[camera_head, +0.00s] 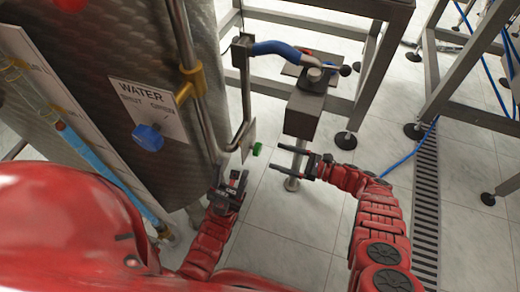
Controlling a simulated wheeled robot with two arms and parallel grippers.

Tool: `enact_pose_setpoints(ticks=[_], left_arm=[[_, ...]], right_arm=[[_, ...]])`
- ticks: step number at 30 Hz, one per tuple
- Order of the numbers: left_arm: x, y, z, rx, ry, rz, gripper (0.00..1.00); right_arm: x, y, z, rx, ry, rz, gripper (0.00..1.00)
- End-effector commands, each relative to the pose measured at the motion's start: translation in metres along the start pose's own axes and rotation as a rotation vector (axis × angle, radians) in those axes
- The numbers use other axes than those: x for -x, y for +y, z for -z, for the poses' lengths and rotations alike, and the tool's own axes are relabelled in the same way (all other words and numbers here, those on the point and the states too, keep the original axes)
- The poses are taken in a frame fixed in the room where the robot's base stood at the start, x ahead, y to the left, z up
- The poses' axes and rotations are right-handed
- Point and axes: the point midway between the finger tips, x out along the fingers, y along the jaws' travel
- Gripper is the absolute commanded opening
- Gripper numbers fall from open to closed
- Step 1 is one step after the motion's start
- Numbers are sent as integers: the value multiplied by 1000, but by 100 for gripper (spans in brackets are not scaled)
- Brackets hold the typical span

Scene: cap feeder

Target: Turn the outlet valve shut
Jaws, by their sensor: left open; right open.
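A green knob (257,149) sits at the lower end of a bent steel pipe, beside a pale plate. A blue knob (148,137) is on the tank under a white label that reads WATER. I cannot tell for certain which of these is the outlet valve. My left gripper (235,177) is open just below and left of the green knob, close to the tank's lower edge. My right gripper (280,158) is open and empty, its fingers pointing left toward the green knob with a gap between them. Neither gripper appears to touch a knob.
The grey tank (120,60) and its vertical pipes fill the left.

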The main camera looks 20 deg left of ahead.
Motion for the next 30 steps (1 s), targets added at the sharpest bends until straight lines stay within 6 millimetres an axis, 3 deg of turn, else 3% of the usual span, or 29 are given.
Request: enact_pose_setpoints(ticks=[3, 10, 23, 30], left_arm=[[4, 2, -1, 2, 0, -5, 50], [9, 5, -2, 8, -1, -20, 50], [9, 6, -3, 10, -2, -27, 50], [9, 6, -3, 10, -2, -27, 50]], right_arm=[[-28, 2, 3, 0, 3, -4, 89], [-65, 1, 4, 0, 3, -1, 89], [-76, 0, 2, -1, 3, 3, 89], [-76, 0, 2, -1, 3, 3, 48]])
